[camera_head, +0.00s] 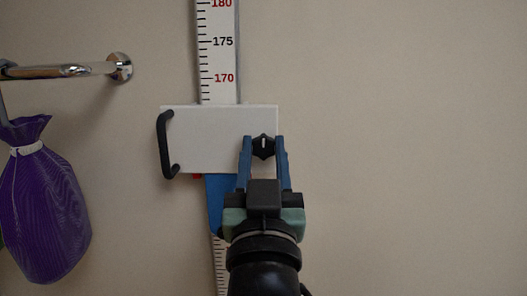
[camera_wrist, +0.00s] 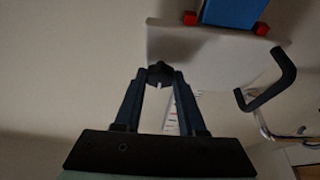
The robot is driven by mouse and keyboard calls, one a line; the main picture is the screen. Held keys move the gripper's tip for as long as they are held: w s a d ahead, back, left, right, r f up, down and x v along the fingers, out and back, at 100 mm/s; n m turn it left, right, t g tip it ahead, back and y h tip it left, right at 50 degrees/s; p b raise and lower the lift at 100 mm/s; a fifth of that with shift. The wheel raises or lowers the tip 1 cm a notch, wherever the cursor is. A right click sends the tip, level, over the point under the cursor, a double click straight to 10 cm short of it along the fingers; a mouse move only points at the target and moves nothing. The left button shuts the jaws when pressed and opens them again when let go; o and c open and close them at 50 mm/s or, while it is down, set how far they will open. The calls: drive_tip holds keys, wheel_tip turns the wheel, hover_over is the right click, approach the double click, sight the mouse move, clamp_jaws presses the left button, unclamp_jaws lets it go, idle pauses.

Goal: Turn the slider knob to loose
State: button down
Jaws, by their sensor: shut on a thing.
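The slider is a white plate (camera_head: 205,140) across a vertical ruler (camera_head: 219,60) on the wall. Its small black knob (camera_head: 263,146) sits near the plate's right end, with a short pale mark that looks close to vertical. My gripper (camera_head: 263,143) has its two blue fingers on either side of the knob, shut on it. In the wrist view the knob (camera_wrist: 160,75) shows between the fingertips (camera_wrist: 160,80), and the plate (camera_wrist: 215,60) lies behind it. Any label beside the knob is not readable.
A black handle (camera_head: 164,145) stands out from the plate's left end. A blue part (camera_head: 215,200) hangs below the plate. A metal rail (camera_head: 65,70) and a purple bag (camera_head: 42,210) are at the left. The wall at the right is clear.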

drive_tip(key=shift+n+y+b, duration=0.3)
drive_tip(key=shift+n+y, duration=0.1)
drive_tip(key=shift+n, duration=0.2)
drive_tip(key=n+y+b, duration=0.2)
drive_tip(key=n, duration=0.2)
drive_tip(key=shift+d+f, duration=0.15)
drive_tip(key=n+g+y+b, duration=0.1)
drive_tip(key=n+b, duration=0.1)
drive_tip(key=n, duration=0.1)
drive_tip(key=n+g+y+b, duration=0.1)
drive_tip(key=n+y+b, duration=0.1)
drive_tip(key=n, duration=0.2)
drive_tip(key=shift+n, duration=0.3)
drive_tip(key=n+g+b, duration=0.1)
drive_tip(key=n, duration=0.1)
drive_tip(key=n+g+y+b, duration=0.1)
drive_tip(key=n, duration=0.2)
drive_tip(key=shift+r+b, duration=0.2)
drive_tip(key=shift+b, duration=0.15)
drive_tip(key=n, duration=0.2)
drive_tip(key=n+g, duration=0.1)
drive_tip(key=n, duration=0.1)
drive_tip(key=shift+r+g+b, duration=0.1)
drive_tip(key=shift+g+b, duration=0.2)
drive_tip(key=shift+b, duration=0.1)
drive_tip(key=shift+n, duration=0.5)
drive_tip(key=shift+c, duration=2.4)
unclamp_jaws()
